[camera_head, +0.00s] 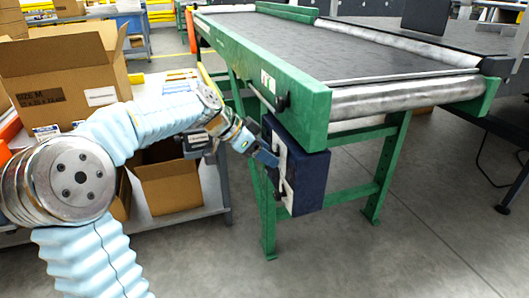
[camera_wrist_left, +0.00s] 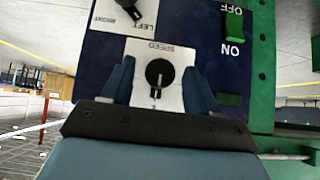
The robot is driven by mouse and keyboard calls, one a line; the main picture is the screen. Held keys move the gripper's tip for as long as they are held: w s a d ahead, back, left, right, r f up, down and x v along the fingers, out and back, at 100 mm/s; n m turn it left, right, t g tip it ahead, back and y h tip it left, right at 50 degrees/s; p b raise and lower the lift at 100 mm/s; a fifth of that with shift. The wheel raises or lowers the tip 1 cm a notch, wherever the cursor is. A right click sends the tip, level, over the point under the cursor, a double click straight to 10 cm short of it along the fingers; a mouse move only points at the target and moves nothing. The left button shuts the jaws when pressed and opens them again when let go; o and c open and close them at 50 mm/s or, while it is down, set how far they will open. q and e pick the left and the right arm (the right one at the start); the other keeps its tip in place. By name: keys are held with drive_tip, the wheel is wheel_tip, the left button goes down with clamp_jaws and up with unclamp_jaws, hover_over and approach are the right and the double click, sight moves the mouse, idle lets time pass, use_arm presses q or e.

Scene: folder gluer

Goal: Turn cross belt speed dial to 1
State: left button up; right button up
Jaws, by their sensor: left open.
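The speed dial (camera_wrist_left: 159,73) is a round black knob on a white plate labelled SPEED, which appears upside down in the left wrist view. A pale mark on the knob points toward the bottom of that view, where a small printed mark sits on the plate. The dark blue control box (camera_head: 309,182) hangs under the corner of the green conveyor. My left gripper (camera_head: 266,152) is at the face of this box. In the left wrist view its blue fingers are open (camera_wrist_left: 158,88), one on each side of the dial, with visible gaps. My right gripper is not in view.
A second black knob (camera_wrist_left: 129,8) marked LEFT and a green ON/OFF switch (camera_wrist_left: 233,38) are near the dial. The green conveyor frame (camera_head: 316,112) overhangs the box. Cardboard boxes (camera_head: 168,185) sit on a bench at left.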

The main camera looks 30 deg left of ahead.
use_arm(q)
drive_tip(key=c, duration=1)
drive_tip(key=shift+r, duration=0.1)
drive_tip(key=shift+w+a+f+n+g+h+p, duration=0.2)
drive_tip(key=shift+n+g+h+p, duration=0.9)
drive_tip(key=shift+h+p, duration=0.8)
drive_tip(key=shift+w+a+f+n+g+h+p, duration=0.2)
drive_tip(key=shift+n+g+h+p, duration=0.5)
drive_tip(key=shift+n+h+p, duration=1.15)
drive_tip(key=shift+w+a+f+n+g+h+p, duration=0.2)
drive_tip(key=shift+n+g+h+p, duration=0.7)
drive_tip(key=shift+h+p, duration=1.05)
drive_tip(key=shift+s+p, duration=0.15)
drive_tip(key=shift+p, duration=0.3)
